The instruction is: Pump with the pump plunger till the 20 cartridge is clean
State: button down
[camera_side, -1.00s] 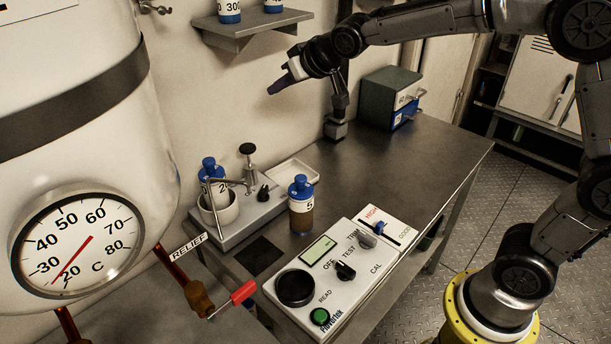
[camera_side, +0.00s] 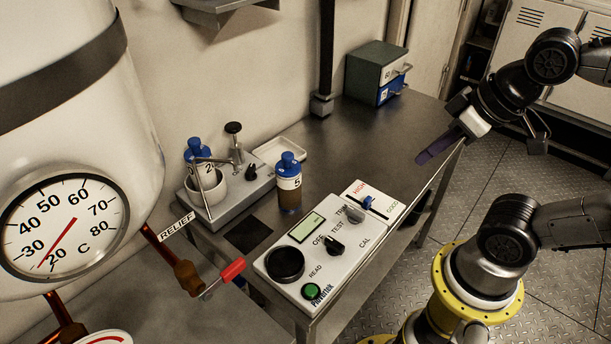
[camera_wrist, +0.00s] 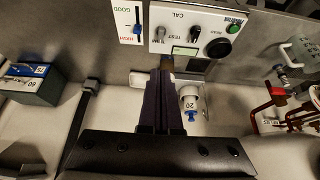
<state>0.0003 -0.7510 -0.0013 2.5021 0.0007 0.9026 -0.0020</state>
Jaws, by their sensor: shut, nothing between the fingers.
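The 20 cartridge (camera_side: 199,150), with a blue cap, stands in a white cup (camera_side: 210,190) on the grey pump base in the side view. It also shows in the wrist view (camera_wrist: 190,101). Its lower part is hidden by the cup, so I cannot tell how clean it is. The pump plunger (camera_side: 233,129), a black knob on a metal stem, rises from the base behind the cartridge. My gripper (camera_side: 428,157) is shut and empty above the table's right edge, well right of the plunger. Its dark fingers (camera_wrist: 160,85) lie together in the wrist view.
A 5 cartridge (camera_side: 289,184) with brown contents stands beside the pump base. A control panel (camera_side: 286,262) and HIGH/GOOD slider (camera_side: 374,207) lie in front. A tank with a gauge (camera_side: 64,227) and red relief handle (camera_side: 232,269) are at left. A drawer box (camera_side: 372,75) stands behind.

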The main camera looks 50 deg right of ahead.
jog(key=shift+w+r, duration=0.1)
jog(key=shift+w, duration=0.05)
dwell(0.4)
jog(key=w+r+t, duration=0.2)
jog(key=w+r, duration=0.4)
jog(key=w, duration=0.4)
jog(key=w+r+t, duration=0.2)
jog(key=w+r, duration=0.4)
jog(key=w, duration=0.5)
jog(key=w+a+f, duration=0.2)
jog(key=w, duration=0.9)
jog(key=w+a+f, duration=0.1)
jog(key=w+f, duration=0.5)
jog(key=f, duration=0.3)
jog(key=shift+a+f+g, duration=0.2)
jog(key=shift+a+g, duration=0.1)
jog(key=shift+a, duration=0.1)
jog(key=shift+f, duration=0.1)
